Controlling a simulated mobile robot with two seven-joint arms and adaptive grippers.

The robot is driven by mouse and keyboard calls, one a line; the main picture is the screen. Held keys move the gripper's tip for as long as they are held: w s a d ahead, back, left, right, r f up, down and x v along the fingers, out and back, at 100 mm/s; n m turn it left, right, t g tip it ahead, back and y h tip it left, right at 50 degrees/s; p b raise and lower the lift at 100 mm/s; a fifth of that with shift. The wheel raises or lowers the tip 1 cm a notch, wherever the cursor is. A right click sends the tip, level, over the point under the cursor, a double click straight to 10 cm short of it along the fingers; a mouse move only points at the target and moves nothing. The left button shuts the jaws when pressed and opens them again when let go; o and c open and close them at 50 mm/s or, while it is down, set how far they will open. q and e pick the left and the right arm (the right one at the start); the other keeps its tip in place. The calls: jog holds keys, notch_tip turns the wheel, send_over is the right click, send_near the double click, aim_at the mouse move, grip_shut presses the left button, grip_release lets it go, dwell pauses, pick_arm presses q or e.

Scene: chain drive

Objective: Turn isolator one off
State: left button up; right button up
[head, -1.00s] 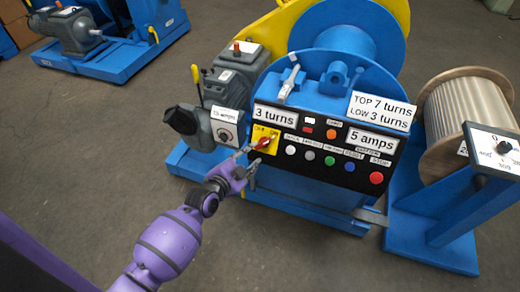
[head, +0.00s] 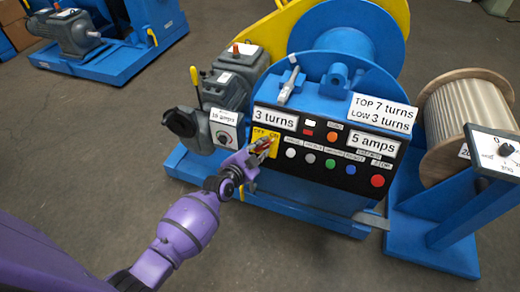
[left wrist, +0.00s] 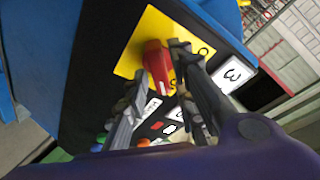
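The isolator is a red handle (left wrist: 158,68) on a yellow plate (left wrist: 140,36), at the upper left corner of the black control panel. In the head view the yellow plate (head: 258,135) carries OFF and ON marks, and my gripper partly covers the handle. My left gripper (left wrist: 164,63) is at the handle, with one finger on each side of it. The fingers stand apart, with panel labels showing between them; firm contact on the handle is not clear. In the head view the left gripper (head: 263,150) reaches the panel from the lower left. My right gripper is not in view.
The black panel (head: 330,150) has several buttons (head: 330,163) and a red stop button (head: 377,181) right of the plate. A blue stand with a dial (head: 494,150) is at right. Open floor lies in front.

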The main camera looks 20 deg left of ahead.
pick_arm(q)
grip_shut()
